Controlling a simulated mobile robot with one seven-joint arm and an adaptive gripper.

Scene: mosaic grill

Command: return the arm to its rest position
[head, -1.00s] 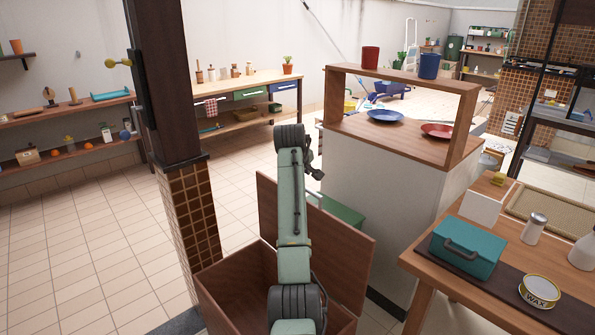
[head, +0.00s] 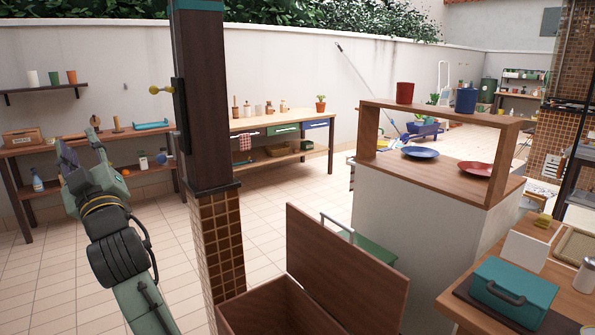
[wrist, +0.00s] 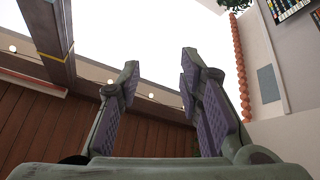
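My gripper (head: 78,162) is at the left of the head view, raised at the end of my green arm and in front of the wall shelves. In the wrist view my gripper (wrist: 160,80) has its two purple-padded fingers well apart, with nothing between them. Part of my arm runs out of the bottom edge of the head view.
A dark post (head: 207,110) on a tiled base stands just right of my arm. An open wooden chest (head: 262,308) sits at the bottom middle. A counter (head: 400,215) with plates and a table with a teal box (head: 512,290) are at right. Floor at left is clear.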

